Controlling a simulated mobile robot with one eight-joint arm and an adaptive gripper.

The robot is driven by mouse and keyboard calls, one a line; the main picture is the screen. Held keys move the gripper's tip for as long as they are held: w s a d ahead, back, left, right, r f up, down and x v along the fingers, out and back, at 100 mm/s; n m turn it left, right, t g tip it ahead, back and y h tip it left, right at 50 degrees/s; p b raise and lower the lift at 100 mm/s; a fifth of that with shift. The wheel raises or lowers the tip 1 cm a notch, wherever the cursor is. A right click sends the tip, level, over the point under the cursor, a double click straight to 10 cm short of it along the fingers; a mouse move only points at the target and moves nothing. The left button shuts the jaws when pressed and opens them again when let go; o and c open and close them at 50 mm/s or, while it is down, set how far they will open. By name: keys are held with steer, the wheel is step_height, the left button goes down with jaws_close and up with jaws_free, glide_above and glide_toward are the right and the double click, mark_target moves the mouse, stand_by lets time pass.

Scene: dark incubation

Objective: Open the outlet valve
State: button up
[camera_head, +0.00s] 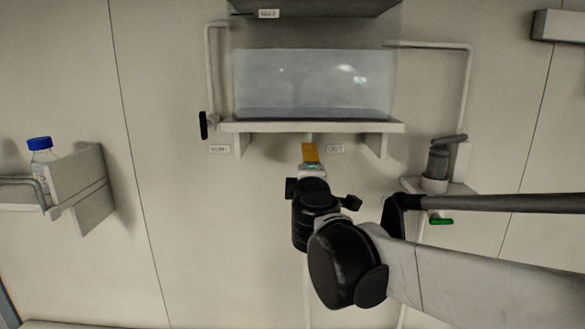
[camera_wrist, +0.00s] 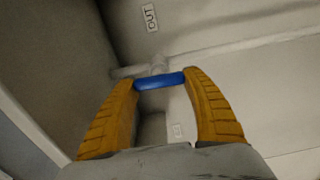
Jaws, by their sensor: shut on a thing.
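The outlet valve's blue handle (camera_wrist: 160,81) shows in the wrist view, on a pale pipe near the OUT label (camera_wrist: 150,17). My gripper (camera_wrist: 158,79) has one orange finger at each end of the blue handle and is shut on it. In the head view my gripper (camera_head: 310,152) is just below the tank shelf (camera_head: 270,127), beside the OUT label (camera_head: 336,148). The blue handle is hidden there behind the gripper.
A clear tank (camera_head: 313,85) with liquid stands on the shelf. A black valve handle (camera_head: 203,125) hangs on the left pipe, and a green handle (camera_head: 440,221) is at lower right. A blue-capped bottle (camera_head: 42,155) stands on a left wall shelf.

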steer(key=shift+n, duration=0.4)
steer(key=o, duration=1.2)
steer(key=s, duration=0.8)
steer(key=s+a, duration=0.1)
steer(key=s, duration=0.3)
